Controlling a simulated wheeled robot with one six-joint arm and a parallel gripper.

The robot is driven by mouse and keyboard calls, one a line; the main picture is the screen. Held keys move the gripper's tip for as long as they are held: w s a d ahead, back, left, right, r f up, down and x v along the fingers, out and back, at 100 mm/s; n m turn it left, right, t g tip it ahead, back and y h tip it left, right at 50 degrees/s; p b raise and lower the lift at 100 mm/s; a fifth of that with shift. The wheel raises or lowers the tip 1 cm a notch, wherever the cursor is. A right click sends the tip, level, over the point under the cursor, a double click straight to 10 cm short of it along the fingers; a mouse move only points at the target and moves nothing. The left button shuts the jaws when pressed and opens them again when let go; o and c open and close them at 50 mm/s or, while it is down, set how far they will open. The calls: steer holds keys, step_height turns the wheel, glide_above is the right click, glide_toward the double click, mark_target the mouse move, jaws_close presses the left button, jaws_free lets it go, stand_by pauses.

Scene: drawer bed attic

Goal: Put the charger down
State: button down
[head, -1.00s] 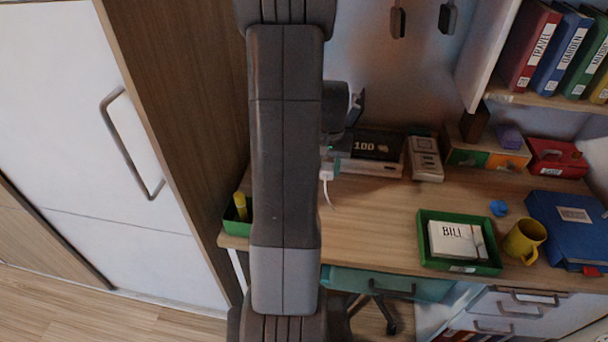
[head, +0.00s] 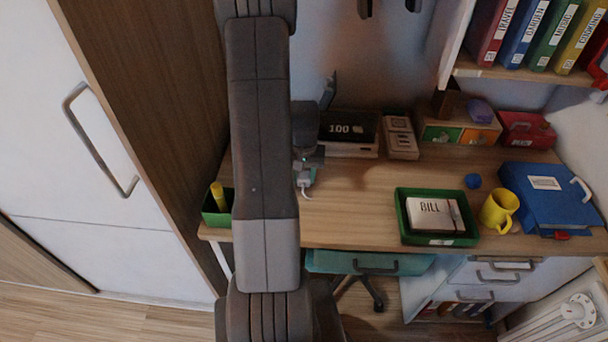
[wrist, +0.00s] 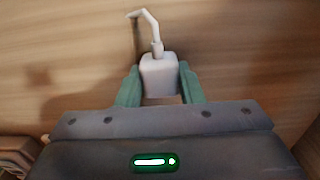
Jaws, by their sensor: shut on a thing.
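The charger (wrist: 159,75) is a small white block with a white cable stub. In the wrist view it sits between the two green fingertips of my gripper (wrist: 160,88), which is shut on it. Wood surface fills the background behind it. In the head view the white charger (head: 305,180) shows at the left part of the desk (head: 350,210), just below my gripper (head: 308,165). My arm hides part of this area. I cannot tell whether the charger touches the desktop.
A black box marked 100 (head: 349,128) and a pale device (head: 401,138) stand behind. A green tray (head: 409,236) holding a BILL box, a yellow mug (head: 499,210) and a blue binder (head: 548,195) are at right. A green pen holder (head: 217,215) is at left. The desk's middle is clear.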

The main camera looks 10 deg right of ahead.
steer(key=shift+f, duration=0.25)
steer(key=c, duration=1)
jaws_free()
steer(key=shift+r, duration=0.1)
steer(key=shift+o, duration=0.2)
